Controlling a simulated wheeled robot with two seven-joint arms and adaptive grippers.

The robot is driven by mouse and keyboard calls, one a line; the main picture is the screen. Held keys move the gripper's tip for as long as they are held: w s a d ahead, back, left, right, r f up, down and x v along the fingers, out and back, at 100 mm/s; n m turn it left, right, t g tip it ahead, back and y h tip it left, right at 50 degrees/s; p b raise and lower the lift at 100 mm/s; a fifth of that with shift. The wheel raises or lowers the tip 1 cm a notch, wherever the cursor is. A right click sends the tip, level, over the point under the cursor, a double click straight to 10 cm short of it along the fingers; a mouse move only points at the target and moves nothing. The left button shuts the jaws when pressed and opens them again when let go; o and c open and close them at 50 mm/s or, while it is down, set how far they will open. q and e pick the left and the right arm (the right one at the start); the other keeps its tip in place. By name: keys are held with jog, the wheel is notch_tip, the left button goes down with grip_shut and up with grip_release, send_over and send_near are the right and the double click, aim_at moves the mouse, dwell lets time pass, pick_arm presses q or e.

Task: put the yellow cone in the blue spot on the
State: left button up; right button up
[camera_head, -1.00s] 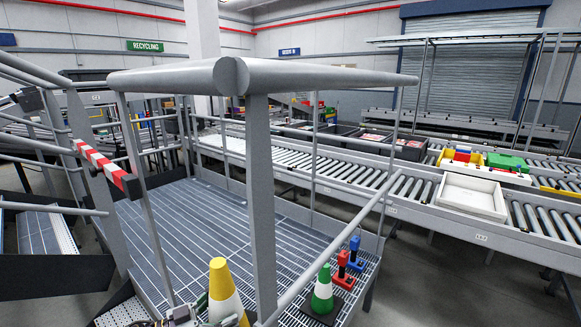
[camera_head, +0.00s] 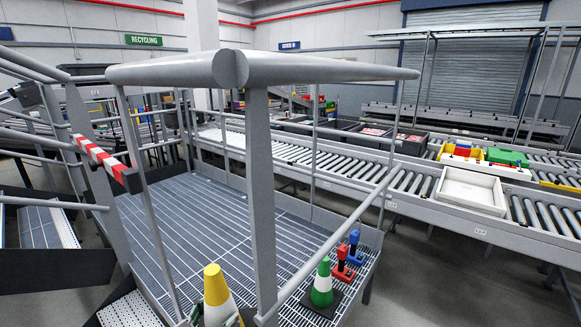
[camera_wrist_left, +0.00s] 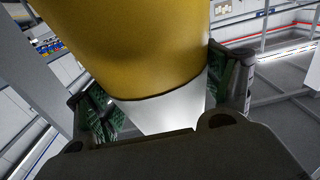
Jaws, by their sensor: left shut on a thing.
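The yellow cone (camera_head: 215,287), with a white lower band, is at the bottom of the head view, just left of a grey rail post. It looks upright. My left gripper (camera_head: 217,318) is shut on it, low at the picture's bottom edge. In the left wrist view the cone's yellow and white body (camera_wrist_left: 130,50) fills the space between the dark fingers (camera_wrist_left: 165,105). The cone's base is hidden. I cannot make out a blue spot. My right gripper is not in view.
A green and white cone (camera_head: 322,287) stands on the grating at right, beside a red object (camera_head: 343,268) and a blue object (camera_head: 355,250). Grey railings (camera_head: 262,190) cross in front. The grated floor (camera_head: 190,225) behind is clear. A roller conveyor (camera_head: 400,185) runs beyond.

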pick_arm(q)
jog(key=shift+s+a+f+n+t+y, duration=0.1)
jog(key=shift+a+f+n+t+y, duration=0.15)
jog(key=shift+f+n+t+y, duration=0.45)
jog(key=shift+s+a+f+n+t+y, duration=0.2)
jog(key=shift+n+y, duration=0.3)
jog(key=shift+y, duration=0.45)
jog(key=shift+s+a+f+n+t+y, duration=0.1)
jog(key=shift+a+f+n+t+y, duration=0.25)
jog(key=shift+n+y, duration=0.4)
jog(key=shift+s+a+f+n+t+y, duration=0.1)
jog(key=shift+a+f+n+t+y, duration=0.1)
jog(key=shift+f+n+y, duration=0.35)
jog(key=shift+s+a+f+n+t+y, duration=0.1)
jog(key=shift+n+t+y, duration=0.1)
jog(key=shift+y, duration=0.85)
jog(key=shift+s+a+f+n+y, duration=0.1)
jog(key=shift+a+f+n+y, duration=0.1)
jog(key=shift+f+n+y, duration=0.3)
jog(key=shift+s+a+f+n+y, duration=0.1)
jog(key=shift+a+f+n+y, duration=0.15)
jog(key=shift+n+y, duration=0.45)
